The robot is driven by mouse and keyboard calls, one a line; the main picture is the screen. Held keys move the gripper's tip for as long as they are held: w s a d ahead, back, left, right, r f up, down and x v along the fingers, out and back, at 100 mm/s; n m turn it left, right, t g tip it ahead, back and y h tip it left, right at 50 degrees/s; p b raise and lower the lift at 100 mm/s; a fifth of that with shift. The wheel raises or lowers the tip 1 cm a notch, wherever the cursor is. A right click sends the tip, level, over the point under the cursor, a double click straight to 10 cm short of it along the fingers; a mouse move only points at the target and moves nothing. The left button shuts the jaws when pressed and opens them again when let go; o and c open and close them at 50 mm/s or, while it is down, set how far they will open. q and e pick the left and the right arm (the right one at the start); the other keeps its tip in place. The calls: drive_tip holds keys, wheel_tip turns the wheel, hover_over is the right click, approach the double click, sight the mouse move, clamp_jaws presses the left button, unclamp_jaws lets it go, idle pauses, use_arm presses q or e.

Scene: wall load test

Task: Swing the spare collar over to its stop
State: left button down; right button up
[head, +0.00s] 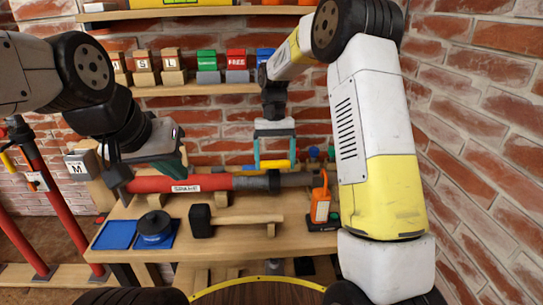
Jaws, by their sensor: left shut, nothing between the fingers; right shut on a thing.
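A red tube (153,184) with a "SPARE" label lies level across wooden supports on the bench. Towards its right end is a dark grey collar (258,183), with a grey pipe (300,179) continuing right. My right gripper (275,161) points down behind the collar. Its teal fingers are shut on a yellow lever (279,164), which appears just above the collar; where the two join is hard to see. My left gripper (165,160) is shut and empty, just above the tube's left part. Its fingertips are partly hidden. I cannot make out the stop.
On the bench are a blue mat (115,235), a dark round piece (154,227), a black-headed mallet (201,221) and an orange device (320,206). Small boxes line a shelf (215,88) on the brick wall. Red poles (62,215) stand at left. A block marked "M" (76,167) is beside my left gripper.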

drive_tip(key=o, duration=2)
drive_tip(key=shift+w, duration=0.15)
drive_tip(key=v, duration=0.7)
drive_tip(key=shift+r, duration=0.35)
drive_tip(key=shift+w, duration=0.1)
